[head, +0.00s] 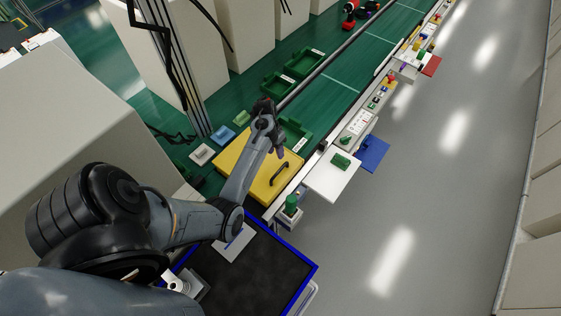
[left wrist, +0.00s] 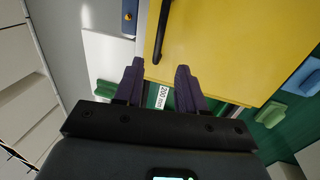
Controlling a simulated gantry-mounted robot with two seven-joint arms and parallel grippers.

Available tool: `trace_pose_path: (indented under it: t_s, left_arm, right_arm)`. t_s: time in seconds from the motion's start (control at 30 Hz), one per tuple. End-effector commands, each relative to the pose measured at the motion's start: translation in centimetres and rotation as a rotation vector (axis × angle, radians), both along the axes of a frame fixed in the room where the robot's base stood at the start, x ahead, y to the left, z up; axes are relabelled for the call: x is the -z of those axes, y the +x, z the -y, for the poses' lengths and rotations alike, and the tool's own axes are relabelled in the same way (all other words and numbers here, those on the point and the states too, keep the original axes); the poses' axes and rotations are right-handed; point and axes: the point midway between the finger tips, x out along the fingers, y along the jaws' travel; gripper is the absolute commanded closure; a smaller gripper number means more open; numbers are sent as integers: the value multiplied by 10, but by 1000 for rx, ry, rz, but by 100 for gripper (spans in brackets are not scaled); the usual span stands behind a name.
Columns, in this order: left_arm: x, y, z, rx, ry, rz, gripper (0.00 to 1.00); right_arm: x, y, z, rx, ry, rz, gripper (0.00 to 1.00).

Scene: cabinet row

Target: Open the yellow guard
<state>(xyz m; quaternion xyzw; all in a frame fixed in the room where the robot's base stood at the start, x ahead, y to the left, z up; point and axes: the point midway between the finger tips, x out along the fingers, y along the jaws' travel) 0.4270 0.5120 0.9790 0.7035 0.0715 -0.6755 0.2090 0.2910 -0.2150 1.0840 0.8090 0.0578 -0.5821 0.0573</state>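The yellow guard (head: 232,158) is a flat yellow panel beside the rail in the head view. Its black bar handle (head: 280,174) is near its right edge. My left gripper (head: 279,150) is above the guard's far right side, close to the handle but apart from it. In the left wrist view the guard (left wrist: 240,45) fills the upper right, and the handle (left wrist: 161,32) stands ahead of the fingers. The left gripper (left wrist: 160,75) is open and empty, with a "200 mm" label (left wrist: 162,98) seen between its fingers. My left forearm hides part of the guard. My right gripper is in no view.
A black tray with a blue rim (head: 299,285) is at the near side. A white plate (head: 331,183) with a green block and a blue plate (head: 373,155) jut out right of the guard. Small coloured blocks (head: 201,154) lie to its left. The grey floor at right is clear.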

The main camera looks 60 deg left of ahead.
Motion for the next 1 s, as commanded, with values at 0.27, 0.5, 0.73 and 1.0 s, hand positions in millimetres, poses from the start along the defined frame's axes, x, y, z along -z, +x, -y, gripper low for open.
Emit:
trace_pose_path:
  t_s: [0.27,0.5,0.73,1.0]
  left_arm:
    - [41,3,9,1,-2,-2,60]
    - [76,6,14,0,0,-1,60]
    - [92,7,17,-1,2,0,60]
    - [95,7,18,0,2,0,60]
  right_arm:
    - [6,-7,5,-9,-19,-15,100]
    - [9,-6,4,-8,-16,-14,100]
    - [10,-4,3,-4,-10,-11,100]
    - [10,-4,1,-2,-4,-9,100]
